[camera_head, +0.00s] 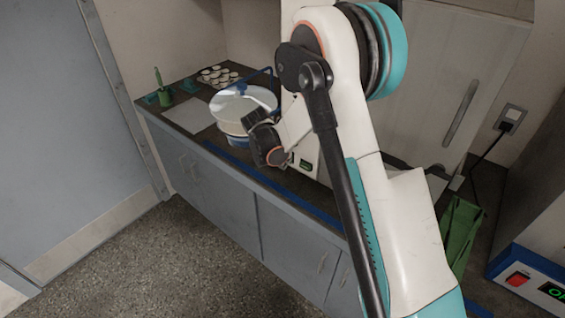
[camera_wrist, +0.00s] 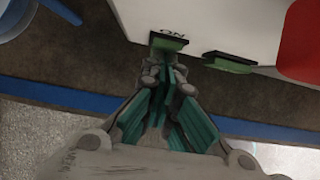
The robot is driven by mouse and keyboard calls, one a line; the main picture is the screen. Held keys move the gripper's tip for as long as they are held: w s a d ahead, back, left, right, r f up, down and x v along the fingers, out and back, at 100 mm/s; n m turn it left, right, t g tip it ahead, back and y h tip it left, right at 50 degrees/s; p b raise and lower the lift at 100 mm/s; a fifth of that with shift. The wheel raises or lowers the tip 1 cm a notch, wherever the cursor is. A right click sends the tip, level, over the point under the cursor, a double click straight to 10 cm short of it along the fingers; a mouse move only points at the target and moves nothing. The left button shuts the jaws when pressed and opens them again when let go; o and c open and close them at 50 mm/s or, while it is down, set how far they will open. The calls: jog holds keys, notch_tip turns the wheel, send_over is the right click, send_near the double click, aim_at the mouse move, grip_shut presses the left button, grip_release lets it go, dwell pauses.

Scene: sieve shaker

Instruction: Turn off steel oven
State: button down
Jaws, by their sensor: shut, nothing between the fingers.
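The appliance that looks like the steel oven (camera_head: 542,212) is at the right edge of the head view, cut off by the frame. Its blue-edged front panel bears a red switch (camera_head: 517,279) and a dark display with green characters, partly cut off. My gripper (camera_wrist: 168,76) is shut and empty. In the wrist view its fingertips are just below a green part (camera_wrist: 168,42) marked ON on a white machine (camera_wrist: 220,22); whether they touch it I cannot tell. In the head view my fingertips are not clear, and the oven is well to the right of my wrist.
A white round vessel (camera_head: 234,108) stands on the counter beside my wrist. A green container (camera_head: 459,235) stands left of the oven. A wall socket (camera_head: 510,118) has a black cable plugged in. A tray of small cups (camera_head: 217,75) is at the back left. The floor in front is clear.

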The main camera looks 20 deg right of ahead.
jog(key=shift+f, duration=0.15)
jog(key=shift+r, duration=0.2)
jog(key=shift+r+p, duration=0.4)
jog(key=shift+r, duration=0.25)
jog(key=s+a+f+p+v, duration=0.1)
jog(key=p+v, duration=0.2)
jog(key=v, duration=1)
jog(key=shift+a, duration=0.25)
